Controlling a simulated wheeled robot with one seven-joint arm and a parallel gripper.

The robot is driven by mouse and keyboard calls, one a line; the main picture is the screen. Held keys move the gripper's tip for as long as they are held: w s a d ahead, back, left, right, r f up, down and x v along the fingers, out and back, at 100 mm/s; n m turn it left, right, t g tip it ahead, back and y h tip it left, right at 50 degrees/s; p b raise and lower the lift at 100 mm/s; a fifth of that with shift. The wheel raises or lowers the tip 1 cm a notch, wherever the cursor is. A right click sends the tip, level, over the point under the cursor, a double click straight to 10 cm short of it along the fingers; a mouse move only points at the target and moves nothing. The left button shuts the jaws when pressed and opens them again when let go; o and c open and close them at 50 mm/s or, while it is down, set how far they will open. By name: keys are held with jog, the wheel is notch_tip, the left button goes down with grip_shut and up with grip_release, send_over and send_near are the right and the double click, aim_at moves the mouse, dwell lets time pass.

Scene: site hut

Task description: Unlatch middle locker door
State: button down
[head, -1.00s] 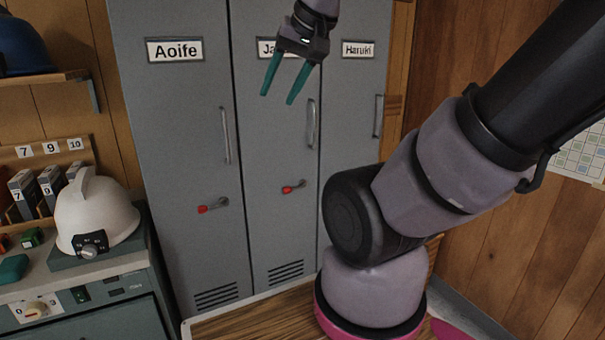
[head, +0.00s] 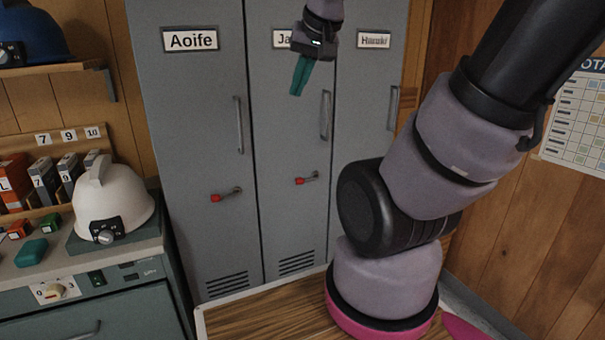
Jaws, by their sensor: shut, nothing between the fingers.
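The middle locker door (head: 290,230) is grey and closed, with a name plate (head: 283,39) partly hidden behind my gripper; only "Ja" shows. It has a vertical bar handle (head: 325,116) on its right side. Below that is a small latch lever with a red tip (head: 300,181), lying roughly level with the red end to the left. My gripper (head: 297,93) has green fingers, shut together and empty, pointing down. In the picture it is in front of the upper part of the middle door, above the latch and to the upper left of the bar handle.
The left door "Aoife" (head: 195,130) has its own red-tipped latch (head: 216,198). The right door "Haruki" (head: 372,100) is partly covered by my arm. A wooden surface (head: 270,315) lies below. A white helmet (head: 112,200) sits on the cabinet at left.

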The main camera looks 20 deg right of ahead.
jog(key=w+d+f+n, duration=0.1)
jog(key=w+d+f, duration=0.2)
jog(key=w+f, duration=0.3)
jog(key=w+d+f+n+h, duration=0.1)
jog(key=w+d+f, duration=0.3)
jog(key=w+f, duration=0.2)
jog(key=w+d+f+n, duration=0.2)
jog(key=w+d+f, duration=0.1)
jog(key=w+f, duration=0.4)
jog(key=shift+d+f, duration=0.15)
jog(key=shift+f, duration=0.55)
send_over(300, 182)
jog(key=f, duration=0.7)
jog(key=shift+a+f, duration=0.2)
jog(key=shift+f, duration=0.1)
notch_tip(300, 182, down, 3)
jog(key=shift+d+f, duration=0.1)
jog(key=shift+f, duration=0.6)
